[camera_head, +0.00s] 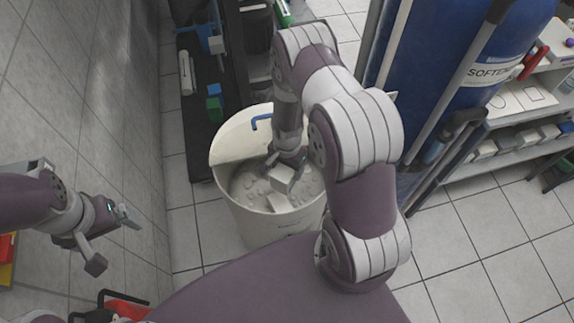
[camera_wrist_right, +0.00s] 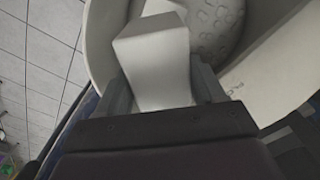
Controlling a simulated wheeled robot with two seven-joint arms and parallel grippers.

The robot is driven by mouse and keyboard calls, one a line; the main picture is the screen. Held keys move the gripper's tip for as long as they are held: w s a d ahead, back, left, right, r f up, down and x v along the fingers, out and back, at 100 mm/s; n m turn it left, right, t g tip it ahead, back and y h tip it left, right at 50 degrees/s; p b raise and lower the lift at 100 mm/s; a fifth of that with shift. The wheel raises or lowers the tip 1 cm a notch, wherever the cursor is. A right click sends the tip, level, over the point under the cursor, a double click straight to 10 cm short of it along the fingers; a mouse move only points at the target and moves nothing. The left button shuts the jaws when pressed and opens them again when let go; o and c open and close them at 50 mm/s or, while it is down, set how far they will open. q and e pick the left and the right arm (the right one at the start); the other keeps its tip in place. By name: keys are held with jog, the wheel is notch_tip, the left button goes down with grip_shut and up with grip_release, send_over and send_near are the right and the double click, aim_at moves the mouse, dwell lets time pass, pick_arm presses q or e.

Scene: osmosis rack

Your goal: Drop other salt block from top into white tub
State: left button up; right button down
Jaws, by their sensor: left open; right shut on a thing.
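The white tub (camera_head: 262,226) stands on the tiled floor in the middle of the head view, with pale lumpy contents inside. My right gripper (camera_head: 283,170) reaches down into the tub's opening and is shut on a white salt block (camera_head: 281,179). In the right wrist view the held salt block (camera_wrist_right: 155,60) sits between the fingers, with the tub's wall (camera_wrist_right: 285,75) and contents behind it. Another white block (camera_head: 278,203) shows in the tub just below the held one, partly hidden. My left gripper (camera_head: 112,238) is open and empty, left of the tub beside the wall.
A blue softener tank (camera_head: 470,60) stands at the right, next to a shelf (camera_head: 510,150) with small boxes. A dark rack (camera_head: 200,95) stands behind left. Floor at the lower right is clear.

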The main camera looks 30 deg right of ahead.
jog(key=shift+c, duration=0.6)
grip_release()
jog(key=shift+o, duration=0.4)
notch_tip(320, 180, up, 13)
jog(key=b, duration=0.1)
jog(key=shift+f, duration=0.1)
jog(key=s+a+r+n+t, duration=0.1)
jog(key=s+a+r+n, duration=0.4)
jog(key=s+r+n, duration=0.4)
notch_tip(320, 180, up, 3)
jog(key=n, duration=0.2)
jog(key=shift+a+f+n, duration=0.15)
jog(key=shift+a+n, duration=0.05)
jog(key=shift+n, duration=0.2)
